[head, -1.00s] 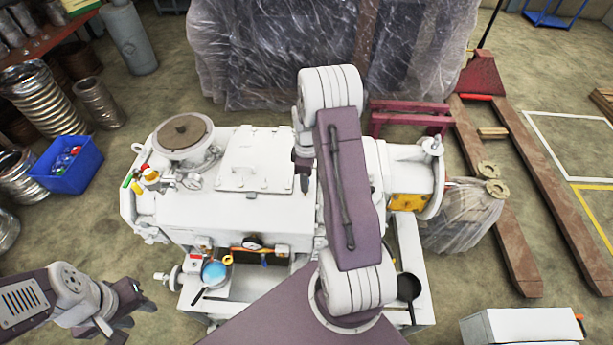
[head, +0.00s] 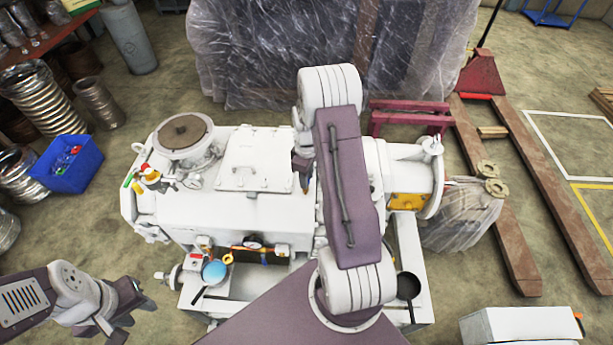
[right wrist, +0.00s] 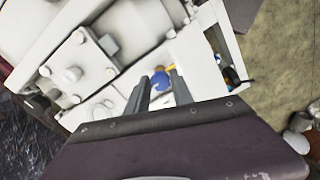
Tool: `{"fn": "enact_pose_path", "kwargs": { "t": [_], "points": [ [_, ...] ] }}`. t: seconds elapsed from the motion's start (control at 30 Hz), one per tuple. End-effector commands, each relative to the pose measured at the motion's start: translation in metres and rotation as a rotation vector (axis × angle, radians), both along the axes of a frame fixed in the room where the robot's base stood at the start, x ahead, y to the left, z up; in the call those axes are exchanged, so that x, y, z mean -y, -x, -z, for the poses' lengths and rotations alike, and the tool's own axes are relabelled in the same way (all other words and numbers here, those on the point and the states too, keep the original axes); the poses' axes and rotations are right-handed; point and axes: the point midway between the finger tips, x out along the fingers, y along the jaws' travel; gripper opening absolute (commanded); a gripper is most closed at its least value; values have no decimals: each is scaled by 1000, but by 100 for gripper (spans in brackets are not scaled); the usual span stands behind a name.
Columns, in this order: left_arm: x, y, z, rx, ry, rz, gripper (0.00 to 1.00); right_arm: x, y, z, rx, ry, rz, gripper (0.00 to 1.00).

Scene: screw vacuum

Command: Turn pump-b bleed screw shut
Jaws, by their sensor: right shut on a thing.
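The white pump unit (head: 230,210) fills the middle of the head view. My right arm reaches over it, and its gripper (head: 304,184) is low by the hatch, partly hidden behind my arm. In the right wrist view its two grey fingers (right wrist: 158,88) stand around a small blue round knob (right wrist: 160,82), and the gripper is shut on it. The fingers hide part of it; I cannot tell whether it is the pump-b bleed screw. My left gripper (head: 137,306) is at the lower left, apart from the pump, with its dark fingers spread and empty.
A blue disc (head: 214,272) and a gauge (head: 252,243) sit at the pump's front. A blue bin (head: 66,162) is on the floor to the left. A plastic-wrapped block (head: 330,50) stands behind. A pallet jack (head: 545,190) is at the right.

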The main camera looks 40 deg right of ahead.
Motion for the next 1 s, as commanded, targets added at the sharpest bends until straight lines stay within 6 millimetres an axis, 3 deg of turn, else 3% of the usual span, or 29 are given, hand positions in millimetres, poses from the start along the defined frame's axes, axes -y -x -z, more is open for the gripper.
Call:
{"fn": "enact_pose_path", "kwargs": {
  "t": [1.0],
  "points": [
    [0, 0, -14, 0, 0, 0, 37, -2, -1, -2, 4, 1, 960, 0]
  ]
}}
